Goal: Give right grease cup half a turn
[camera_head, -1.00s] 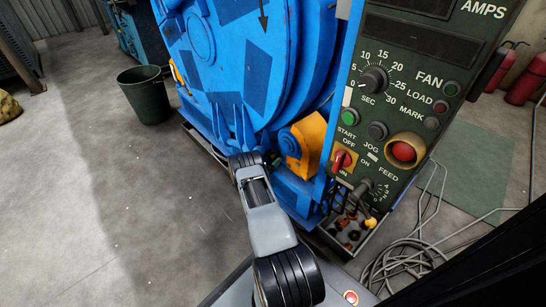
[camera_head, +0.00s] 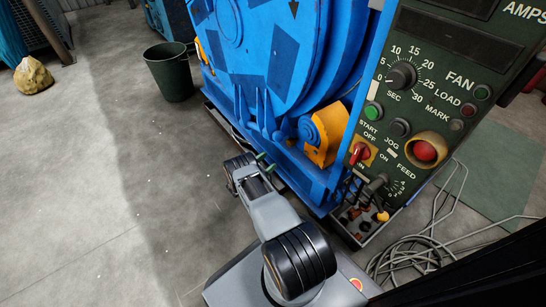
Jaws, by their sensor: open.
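Two small green knobs stand side by side at the foot of the blue drum machine (camera_head: 282,60), just beyond my arm. They look like the grease cups, but they are too small to be sure. The right one (camera_head: 271,168) sits slightly lower and nearer than the left one (camera_head: 261,157). Their lower parts are hidden behind my arm. My arm reaches out over the floor towards the machine's base, with its dark joint close beside the knobs. My gripper cannot be made out; it seems hidden beyond the arm.
A green control panel (camera_head: 440,95) stands at the right, with an open tray of small parts (camera_head: 366,226) below. An orange guard (camera_head: 327,135) projects from the machine. Loose cables (camera_head: 430,255) lie at lower right.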

